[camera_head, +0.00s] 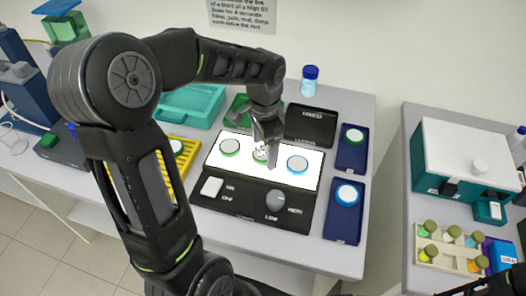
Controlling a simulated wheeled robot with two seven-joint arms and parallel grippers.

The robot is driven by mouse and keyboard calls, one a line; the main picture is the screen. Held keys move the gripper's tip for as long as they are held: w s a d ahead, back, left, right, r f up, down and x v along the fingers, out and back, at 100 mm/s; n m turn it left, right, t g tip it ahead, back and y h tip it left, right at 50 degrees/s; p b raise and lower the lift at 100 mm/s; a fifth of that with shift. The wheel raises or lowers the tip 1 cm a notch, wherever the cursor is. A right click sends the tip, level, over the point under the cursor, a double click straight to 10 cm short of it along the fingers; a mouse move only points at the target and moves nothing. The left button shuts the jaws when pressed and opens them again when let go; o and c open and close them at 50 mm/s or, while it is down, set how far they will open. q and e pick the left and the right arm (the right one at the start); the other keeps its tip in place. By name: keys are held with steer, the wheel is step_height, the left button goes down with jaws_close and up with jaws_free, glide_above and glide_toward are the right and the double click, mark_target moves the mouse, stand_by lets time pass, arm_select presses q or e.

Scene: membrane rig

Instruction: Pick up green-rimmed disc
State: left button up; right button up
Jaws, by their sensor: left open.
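My left gripper (266,153) reaches down over the middle of a lit white panel (213,166). It is open, and its fingers are around or just above a disc (259,157) with a green rim, which they partly hide. I cannot tell whether they touch it. Another green-rimmed disc (230,146) lies to its left on the panel, and a blue-rimmed disc (297,164) lies to its right. A further green-rimmed disc (354,136) lies on a dark blue tray (349,162) at the right. My right gripper is not in view.
The panel tops a black box with a knob (275,200) and a white switch (211,187). A second blue tray (342,228) holds a blue-rimmed disc (346,194). A yellow rack (187,165) stands left. A blue-capped bottle (309,81) stands behind. A gap separates the right-hand table (415,120).

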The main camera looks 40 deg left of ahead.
mark_target(265, 152)
arm_select(q)
steer(key=shift+f, duration=0.25)
steer(key=shift+c, duration=0.2)
steer(key=c, duration=1.4)
step_height(265, 152, up, 10)
steer(key=b, duration=0.1)
stand_by(0.6)
